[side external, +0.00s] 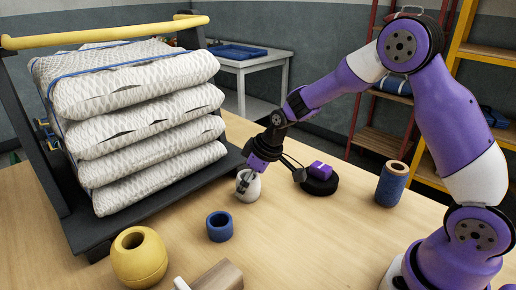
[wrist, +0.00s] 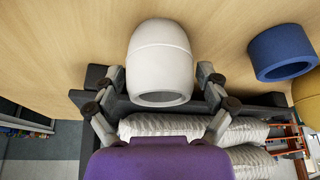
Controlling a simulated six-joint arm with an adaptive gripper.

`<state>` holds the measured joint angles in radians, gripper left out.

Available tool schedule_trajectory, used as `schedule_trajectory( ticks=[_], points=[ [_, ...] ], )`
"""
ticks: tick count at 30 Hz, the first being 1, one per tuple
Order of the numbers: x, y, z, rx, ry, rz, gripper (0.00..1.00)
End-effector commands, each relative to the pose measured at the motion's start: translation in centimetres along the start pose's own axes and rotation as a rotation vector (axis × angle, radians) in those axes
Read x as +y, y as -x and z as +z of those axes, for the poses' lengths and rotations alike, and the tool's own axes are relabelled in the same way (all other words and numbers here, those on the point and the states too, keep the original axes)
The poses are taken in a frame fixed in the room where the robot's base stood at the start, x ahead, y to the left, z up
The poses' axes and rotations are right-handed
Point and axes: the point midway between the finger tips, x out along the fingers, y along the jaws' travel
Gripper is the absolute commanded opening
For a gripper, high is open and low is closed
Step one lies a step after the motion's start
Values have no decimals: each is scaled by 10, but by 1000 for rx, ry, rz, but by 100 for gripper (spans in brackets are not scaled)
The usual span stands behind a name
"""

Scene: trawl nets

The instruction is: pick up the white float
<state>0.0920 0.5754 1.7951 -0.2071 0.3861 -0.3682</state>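The white float (side external: 251,190) stands on the wooden table in front of the stack of net bales, and my gripper (side external: 245,178) is down at it. In the wrist view the float (wrist: 160,55) is a rounded white barrel with a dark opening at one end. It lies between the two fingers of my gripper (wrist: 160,74). The fingers are spread, one on each side of the float, with what looks like a narrow gap at each. The side view does not show clearly whether they touch it.
A blue ring (side external: 219,232) and a yellow float (side external: 138,266) stand nearer the front. A black cart (side external: 76,226) bears the bales (side external: 150,130) close behind. A wooden block (side external: 222,278) lies at the front.

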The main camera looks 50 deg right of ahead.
Motion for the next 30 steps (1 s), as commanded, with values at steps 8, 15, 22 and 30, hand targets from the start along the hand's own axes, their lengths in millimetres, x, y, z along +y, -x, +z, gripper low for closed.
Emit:
schedule_trajectory(
  ticks=[8, 15, 22, 30],
  points=[
    [0, 0, 1, -2, 0, -1, 31],
    [0, 3, -1, -2, -1, -1, 31],
    [0, 28, -13, 4, 2, 1, 31],
    [-50, 68, -22, 3, 8, -1, 31]
  ],
)
